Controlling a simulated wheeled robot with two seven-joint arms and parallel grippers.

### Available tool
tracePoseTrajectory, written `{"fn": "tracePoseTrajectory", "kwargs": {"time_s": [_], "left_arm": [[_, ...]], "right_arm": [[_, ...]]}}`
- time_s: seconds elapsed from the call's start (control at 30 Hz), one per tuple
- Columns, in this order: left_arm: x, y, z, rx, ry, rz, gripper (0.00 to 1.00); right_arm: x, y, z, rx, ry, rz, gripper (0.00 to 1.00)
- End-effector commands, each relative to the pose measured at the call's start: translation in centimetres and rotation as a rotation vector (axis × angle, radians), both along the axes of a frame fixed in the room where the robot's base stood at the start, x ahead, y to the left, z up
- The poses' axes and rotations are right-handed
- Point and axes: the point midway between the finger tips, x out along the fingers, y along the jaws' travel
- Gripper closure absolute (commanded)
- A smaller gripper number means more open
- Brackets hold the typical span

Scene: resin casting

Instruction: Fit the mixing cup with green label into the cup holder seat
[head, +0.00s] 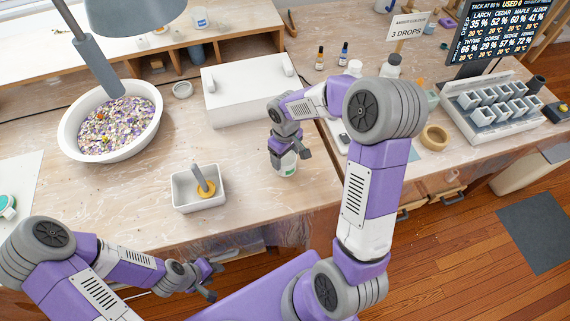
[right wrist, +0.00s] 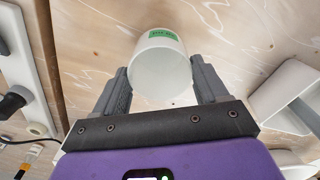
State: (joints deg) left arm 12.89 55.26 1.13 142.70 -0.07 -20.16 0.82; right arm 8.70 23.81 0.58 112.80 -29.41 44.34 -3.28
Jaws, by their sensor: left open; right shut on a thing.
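The mixing cup, white with a green label, is held by my right gripper (head: 287,146) above the table in the head view (head: 286,166). In the right wrist view the cup (right wrist: 160,82) sits between both fingers, its green label (right wrist: 163,35) near the rim. My left gripper (head: 212,281) is open and empty, low in front of the table edge. A round wooden ring-shaped piece (head: 434,137) stands at the right of the table; I cannot tell for certain whether it is the cup holder seat.
A white tray (head: 183,203) with a grey stick and yellow disc stands left of the cup. Behind are a white lidded box (head: 232,98) and a bowl of petals (head: 69,137). A rack of grey cups (head: 481,115) is at the right. Bare table lies around the tray.

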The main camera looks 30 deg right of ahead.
Motion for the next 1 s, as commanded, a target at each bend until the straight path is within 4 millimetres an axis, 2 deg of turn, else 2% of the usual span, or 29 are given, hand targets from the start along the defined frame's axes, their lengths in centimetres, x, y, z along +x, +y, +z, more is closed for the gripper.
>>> {"fn": "tracePoseTrajectory", "kwargs": {"time_s": [0.03,0.53,0.87,1.0], "left_arm": [[0.0,0.0,0.7,0.0,0.0,0.0,0.55],[0.0,0.0,3.9,0.0,0.0,0.0,0.55],[0.0,0.0,3.9,0.0,0.0,0.0,0.55],[0.0,0.0,3.9,0.0,0.0,0.0,0.55]], "right_arm": [[0.0,0.0,0.8,-0.001,-0.001,0.0,0.54],[0.0,0.0,4.7,0.0,0.0,0.0,0.54],[0.0,0.0,4.8,0.0,0.0,-0.001,0.54],[-0.2,1.4,4.2,0.0,0.001,-0.032,0.54]]}}
